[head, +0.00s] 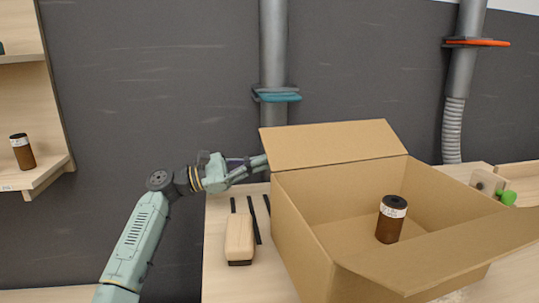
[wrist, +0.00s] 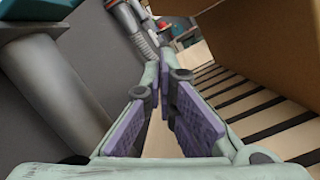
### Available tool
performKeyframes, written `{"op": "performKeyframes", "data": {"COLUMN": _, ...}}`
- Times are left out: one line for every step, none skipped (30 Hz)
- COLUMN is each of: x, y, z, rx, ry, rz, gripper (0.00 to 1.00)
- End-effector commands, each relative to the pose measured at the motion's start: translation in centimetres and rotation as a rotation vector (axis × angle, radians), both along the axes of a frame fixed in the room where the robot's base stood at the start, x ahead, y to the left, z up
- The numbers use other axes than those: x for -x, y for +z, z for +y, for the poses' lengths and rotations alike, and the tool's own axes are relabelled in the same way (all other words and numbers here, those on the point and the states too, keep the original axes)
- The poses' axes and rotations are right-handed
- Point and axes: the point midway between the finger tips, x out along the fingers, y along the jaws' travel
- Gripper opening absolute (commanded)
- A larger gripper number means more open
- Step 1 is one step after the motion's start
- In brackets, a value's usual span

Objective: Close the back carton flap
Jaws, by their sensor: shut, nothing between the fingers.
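The open brown carton stands on the light wooden table, with its left wall (head: 300,235) facing me. Its back flap (head: 335,146) stands raised from the back edge. A front flap (head: 450,250) is spread outward. My gripper (head: 263,161) is shut and empty, at the left end of the back flap near its lower corner. I cannot tell whether the fingertips touch the flap or sit just behind it. In the wrist view my gripper (wrist: 165,85) has its purple-padded fingers close together, and the carton (wrist: 270,45) fills the upper right.
A brown jar (head: 391,219) with a white label stands inside the carton. A wooden-handled brush-like tool (head: 239,238) and dark strips lie left of the carton. A grey pipe (head: 273,60) runs down the dark wall behind. A shelf (head: 40,175) with another jar (head: 22,152) is at left.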

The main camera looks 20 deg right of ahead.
Motion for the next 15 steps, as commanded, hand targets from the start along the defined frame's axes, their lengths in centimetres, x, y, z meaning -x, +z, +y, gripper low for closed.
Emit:
{"op": "performKeyframes", "data": {"x": 0.4, "y": 0.5, "z": -0.9, "rx": -0.001, "ry": -0.004, "rz": 0.001, "gripper": 0.0}}
{"op": "performKeyframes", "data": {"x": 0.5, "y": 0.7, "z": -1.4, "rx": -0.001, "ry": -0.004, "rz": 0.0, "gripper": 0.0}}
{"op": "performKeyframes", "data": {"x": 0.8, "y": 0.9, "z": -2.2, "rx": 0.0, "ry": -0.005, "rz": 0.0, "gripper": 0.0}}
{"op": "performKeyframes", "data": {"x": 0.9, "y": 1.1, "z": -2.8, "rx": -0.001, "ry": -0.004, "rz": 0.0, "gripper": 0.0}}
{"op": "performKeyframes", "data": {"x": 1.1, "y": 1.2, "z": -3.4, "rx": -0.001, "ry": -0.003, "rz": 0.0, "gripper": 0.0}}
{"op": "performKeyframes", "data": {"x": 1.3, "y": 1.5, "z": -4.3, "rx": -0.001, "ry": -0.003, "rz": 0.0, "gripper": 0.0}}
{"op": "performKeyframes", "data": {"x": 1.5, "y": 1.6, "z": -4.9, "rx": 0.0, "ry": -0.004, "rz": 0.001, "gripper": 0.0}}
{"op": "performKeyframes", "data": {"x": 1.7, "y": 1.7, "z": -5.5, "rx": -0.001, "ry": -0.005, "rz": 0.001, "gripper": 0.0}}
{"op": "performKeyframes", "data": {"x": 1.9, "y": 1.9, "z": -6.3, "rx": 0.0, "ry": -0.004, "rz": 0.001, "gripper": 0.0}}
{"op": "performKeyframes", "data": {"x": 2.1, "y": 2.1, "z": -6.9, "rx": 0.001, "ry": -0.003, "rz": 0.001, "gripper": 0.0}}
{"op": "performKeyframes", "data": {"x": 2.2, "y": 2.2, "z": -7.4, "rx": 0.0, "ry": -0.003, "rz": 0.002, "gripper": 0.0}}
{"op": "performKeyframes", "data": {"x": 2.5, "y": 2.3, "z": -8.2, "rx": 0.0, "ry": -0.003, "rz": 0.002, "gripper": 0.0}}
{"op": "performKeyframes", "data": {"x": 2.6, "y": 2.9, "z": -8.0, "rx": 0.002, "ry": 0.001, "rz": 0.0, "gripper": 0.0}}
{"op": "performKeyframes", "data": {"x": 2.9, "y": 3.4, "z": -7.8, "rx": 0.001, "ry": 0.001, "rz": -0.002, "gripper": 0.0}}
{"op": "performKeyframes", "data": {"x": 3.2, "y": 3.9, "z": -7.7, "rx": 0.001, "ry": 0.002, "rz": 0.0, "gripper": 0.0}}
